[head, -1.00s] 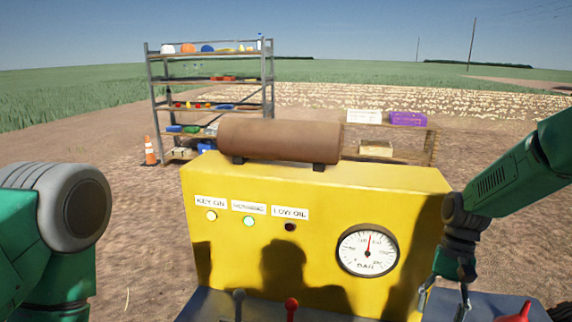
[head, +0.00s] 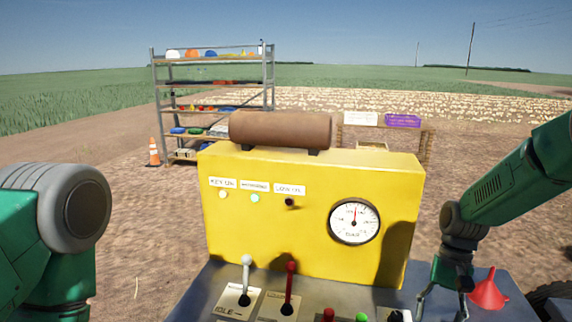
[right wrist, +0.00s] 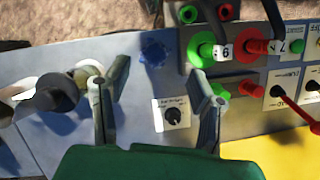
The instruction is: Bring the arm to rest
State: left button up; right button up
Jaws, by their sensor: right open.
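My right arm reaches in from the right in the head view. Its gripper (head: 442,304) hangs over the right part of the grey control panel (head: 210,290), fingers apart. In the right wrist view the gripper (right wrist: 156,95) is open and empty, with a small labelled black knob (right wrist: 175,116) on the panel between its fingers. My left arm shows at the left edge of the head view, but its gripper is out of view.
A yellow console (head: 290,220) with a gauge (head: 354,222) rises behind the panel. A white-knobbed lever (head: 246,272) and a red lever (head: 290,278) stand on the panel. A red funnel (head: 487,291) sits right of the gripper. Colored couplings (right wrist: 205,45) lie near its fingers.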

jog(key=shift+n+h, duration=0.3)
jog(key=shift+n, duration=0.1)
jog(key=b+x, duration=0.1)
jog(key=x, duration=0.5)
jog(key=b+x, duration=0.1)
jog(key=x, duration=0.3)
jog(key=shift+w+d+b, duration=0.15)
jog(key=shift+w+b, duration=0.15)
jog(key=shift+b, duration=0.05)
jog(key=s+a+f+n+t+h+b, duration=0.1)
jog(key=s+f+n+t+b, duration=0.3)
jog(key=s+f+b, duration=1)
jog(key=s+a+f+n, duration=0.1)
jog(key=s+f+n, duration=0.1)
jog(key=s+f, duration=0.8)
jog(key=shift+s+a+f+h+b, duration=0.15)
jog(key=shift+s+f+h+b, duration=0.15)
jog(key=shift+s, duration=1.05)
jog(key=shift+w, duration=0.15)
